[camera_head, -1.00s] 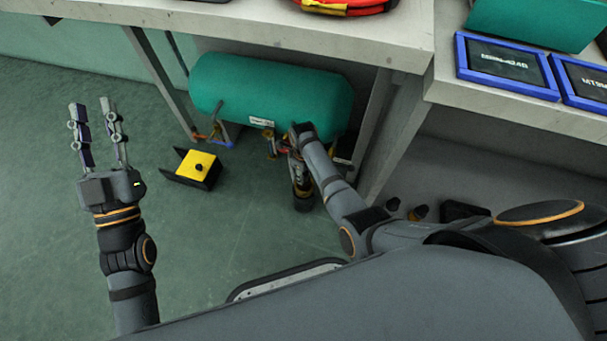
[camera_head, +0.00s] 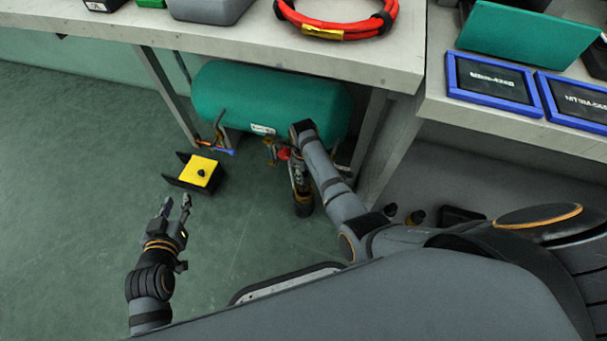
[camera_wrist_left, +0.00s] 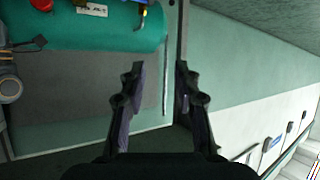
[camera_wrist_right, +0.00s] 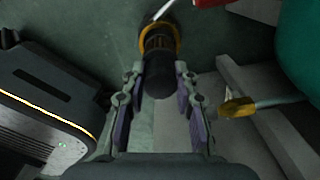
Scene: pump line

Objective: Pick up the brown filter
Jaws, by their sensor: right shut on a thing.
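The brown filter (camera_head: 303,205), a dark cylinder with a brown-orange band, is below the front of the teal tank in the head view. My right gripper (camera_head: 299,172) reaches down to it and is shut on it. In the right wrist view the filter (camera_wrist_right: 158,45) runs between the two fingertips (camera_wrist_right: 160,80), with its black end nearest the gripper. My left gripper (camera_head: 175,203) is open and empty above the floor, left of the filter. Its parted fingers also show in the left wrist view (camera_wrist_left: 160,72). The filter's far end is partly unclear.
The teal tank (camera_head: 270,98) lies under the workbench (camera_head: 330,58), with valves and pipes along its front. A yellow block in a black bracket (camera_head: 200,172) is on the floor. The floor at left is clear.

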